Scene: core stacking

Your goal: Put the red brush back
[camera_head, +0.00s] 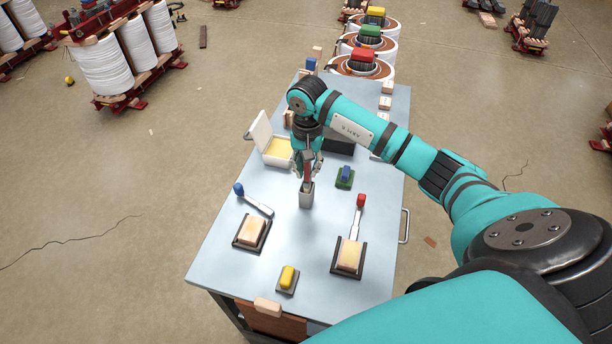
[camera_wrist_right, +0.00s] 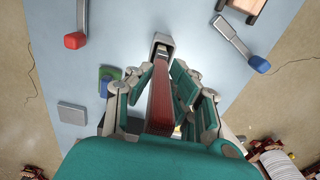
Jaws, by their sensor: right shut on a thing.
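The red brush (camera_head: 307,174) is held upright in my right gripper (camera_head: 307,166), over the middle of the table. Its lower end meets the grey upright holder (camera_head: 306,197); I cannot tell how deep it sits inside. In the right wrist view the red brush (camera_wrist_right: 160,100) runs between the two fingers of my right gripper (camera_wrist_right: 165,90), which is shut on it. The grey holder (camera_wrist_right: 161,43) shows at its far end. My left gripper is not in view.
Two sponge-like blocks on dark trays (camera_head: 234,246) (camera_head: 333,270) have blue- and red-ended tools beside them. A yellow block (camera_head: 288,277) sits in front, a blue-on-green block (camera_head: 345,176) to the right. An open white box (camera_head: 262,133) stands behind left.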

